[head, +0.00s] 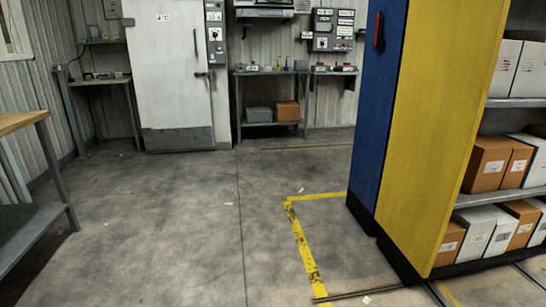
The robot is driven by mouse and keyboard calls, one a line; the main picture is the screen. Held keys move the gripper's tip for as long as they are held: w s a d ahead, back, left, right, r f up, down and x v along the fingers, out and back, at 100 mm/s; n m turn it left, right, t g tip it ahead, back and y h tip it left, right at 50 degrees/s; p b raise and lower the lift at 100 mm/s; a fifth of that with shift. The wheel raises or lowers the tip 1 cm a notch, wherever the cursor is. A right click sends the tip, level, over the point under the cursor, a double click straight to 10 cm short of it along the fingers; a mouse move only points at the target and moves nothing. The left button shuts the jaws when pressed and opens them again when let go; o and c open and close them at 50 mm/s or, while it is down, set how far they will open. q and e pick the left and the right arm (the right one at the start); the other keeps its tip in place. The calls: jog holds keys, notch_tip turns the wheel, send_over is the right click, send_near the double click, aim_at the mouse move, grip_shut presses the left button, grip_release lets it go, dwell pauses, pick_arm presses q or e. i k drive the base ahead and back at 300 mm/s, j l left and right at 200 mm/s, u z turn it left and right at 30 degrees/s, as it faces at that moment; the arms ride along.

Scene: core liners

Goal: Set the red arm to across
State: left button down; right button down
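A red handle (378,29), long and narrow, is on the blue end panel (376,110) of the tall shelving unit at the right of the head view. It stands close to upright, near the top edge of the picture. It is the clearest red lever-like part in view. Small red items (347,66) also sit on the wall shelf at the back, too small to make out. Neither of my grippers is in view.
The shelving unit has a yellow side (435,120) and several boxes (490,165). A yellow floor line (303,245) and rails lie before it. A white door (170,75), wall panel (333,30) and bench (270,72) stand at the back. The middle floor is clear.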

aim_at(377, 43)
jog(key=i, duration=2.5)
jog(key=i+j+z, duration=0.15)
jog(key=i+z, duration=0.25)
jog(key=i, duration=0.25)
jog(key=i+j+z, duration=0.4)
jog(key=i, duration=0.2)
jog(key=i+j+z, duration=0.4)
jog(key=i+j, duration=0.05)
jog(key=i, duration=0.15)
